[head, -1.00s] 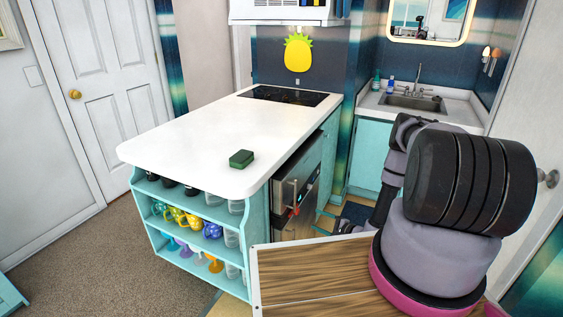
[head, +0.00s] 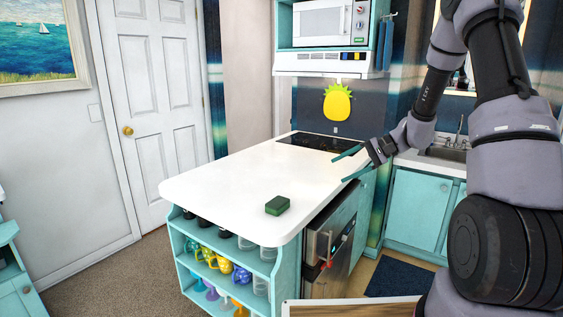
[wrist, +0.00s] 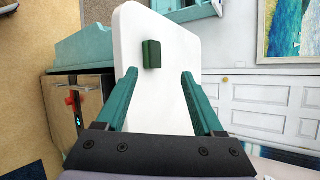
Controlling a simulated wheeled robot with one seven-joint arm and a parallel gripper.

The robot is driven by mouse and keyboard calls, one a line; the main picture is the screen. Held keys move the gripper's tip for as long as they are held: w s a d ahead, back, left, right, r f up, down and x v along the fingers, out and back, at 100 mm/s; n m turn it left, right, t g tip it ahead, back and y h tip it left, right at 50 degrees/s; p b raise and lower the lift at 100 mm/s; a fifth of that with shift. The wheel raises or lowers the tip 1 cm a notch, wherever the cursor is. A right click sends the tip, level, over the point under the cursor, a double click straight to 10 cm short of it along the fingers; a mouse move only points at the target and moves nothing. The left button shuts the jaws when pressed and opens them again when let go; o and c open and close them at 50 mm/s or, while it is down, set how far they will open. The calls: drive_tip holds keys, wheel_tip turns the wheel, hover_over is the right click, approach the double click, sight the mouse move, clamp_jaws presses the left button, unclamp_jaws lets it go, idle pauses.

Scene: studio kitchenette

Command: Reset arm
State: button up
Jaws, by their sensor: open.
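My gripper (head: 347,166) is open and empty, raised at the right side of the white counter in the head view. Its two teal fingers are spread apart in the wrist view (wrist: 160,92), with the white countertop beyond them. My arm reaches up on the right of the head view and bends down to the gripper. A dark green sponge-like block (head: 277,205) lies on the counter near its front edge, apart from the gripper. The block also shows in the wrist view (wrist: 152,54).
The white countertop (head: 225,180) is otherwise mostly clear, with a black cooktop (head: 310,142) at its far end. Shelves of mugs and glasses (head: 218,262) sit below its front. A steel appliance (head: 328,255) is under its right side. A microwave (head: 330,22) hangs above.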

drive_tip(key=s+d+r+t+h, duration=0.1)
drive_tip(key=s+r+t+h, duration=0.1)
drive_tip(key=s+r, duration=0.5)
drive_tip(key=s+d+r+n+t+h, duration=0.1)
drive_tip(key=s+r+h, duration=0.3)
drive_tip(key=s+r, duration=0.4)
drive_tip(key=s+d+r+t+h, duration=0.2)
drive_tip(key=s+d+r+h, duration=0.1)
drive_tip(key=s+r, duration=0.5)
drive_tip(key=shift+s+d+n+t+h, duration=0.15)
drive_tip(key=shift+s+n+t+h, duration=0.2)
drive_tip(key=shift+s, duration=0.8)
drive_tip(key=shift+c, duration=0.3)
